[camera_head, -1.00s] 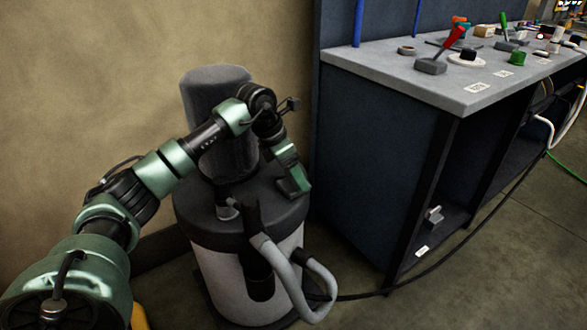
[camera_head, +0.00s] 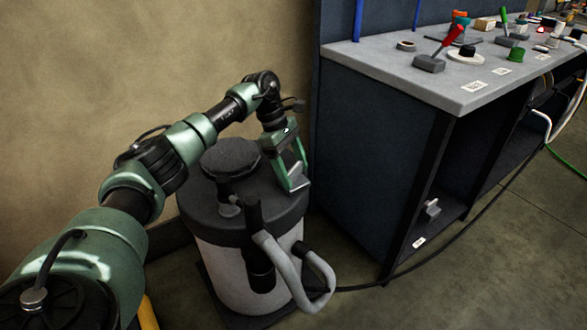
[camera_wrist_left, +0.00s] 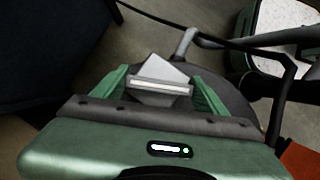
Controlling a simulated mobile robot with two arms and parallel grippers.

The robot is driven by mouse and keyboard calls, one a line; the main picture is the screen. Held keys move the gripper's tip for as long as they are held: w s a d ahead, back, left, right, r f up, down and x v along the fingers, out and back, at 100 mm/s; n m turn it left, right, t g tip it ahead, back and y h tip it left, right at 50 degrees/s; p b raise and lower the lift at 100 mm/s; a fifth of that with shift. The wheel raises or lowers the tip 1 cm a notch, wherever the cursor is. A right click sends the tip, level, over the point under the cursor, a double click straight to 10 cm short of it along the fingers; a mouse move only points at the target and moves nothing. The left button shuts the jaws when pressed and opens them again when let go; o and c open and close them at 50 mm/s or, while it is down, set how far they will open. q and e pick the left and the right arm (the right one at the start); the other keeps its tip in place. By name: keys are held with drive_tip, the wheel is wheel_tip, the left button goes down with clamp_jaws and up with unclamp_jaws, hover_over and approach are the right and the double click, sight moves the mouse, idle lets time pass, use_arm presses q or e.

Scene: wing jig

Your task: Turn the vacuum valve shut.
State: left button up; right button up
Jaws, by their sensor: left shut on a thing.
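The vacuum is a pale drum (camera_head: 225,265) with a dark lid (camera_head: 215,190) and a short dark cap (camera_head: 230,158) on top. My left gripper (camera_head: 297,187) points down at the lid's right edge, with its green fingers on both sides of a light grey flat piece (camera_head: 297,172). This piece also shows between the fingers in the left wrist view (camera_wrist_left: 165,72). It looks like the valve's handle, but its lower part and mount are hidden. The left gripper is shut on it. My right gripper is not in view.
A grey hose (camera_head: 275,255) loops down the drum's front. A workbench (camera_head: 385,80) stands close on the right, with clamps and small parts on top. A black cable (camera_head: 430,265) runs along the floor. A plain wall (camera_head: 150,70) is behind.

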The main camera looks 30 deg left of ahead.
use_arm(q)
drive_tip(key=m+g+b, duration=0.1)
drive_tip(key=m, duration=0.2)
drive_tip(key=shift+m+g+y+b, duration=0.3)
drive_tip(key=shift+m+g, duration=0.3)
drive_tip(key=shift+m, duration=0.7)
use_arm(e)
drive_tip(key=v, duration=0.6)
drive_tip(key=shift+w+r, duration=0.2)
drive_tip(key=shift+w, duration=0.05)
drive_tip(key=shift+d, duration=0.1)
use_arm(q)
drive_tip(key=o, duration=1.4)
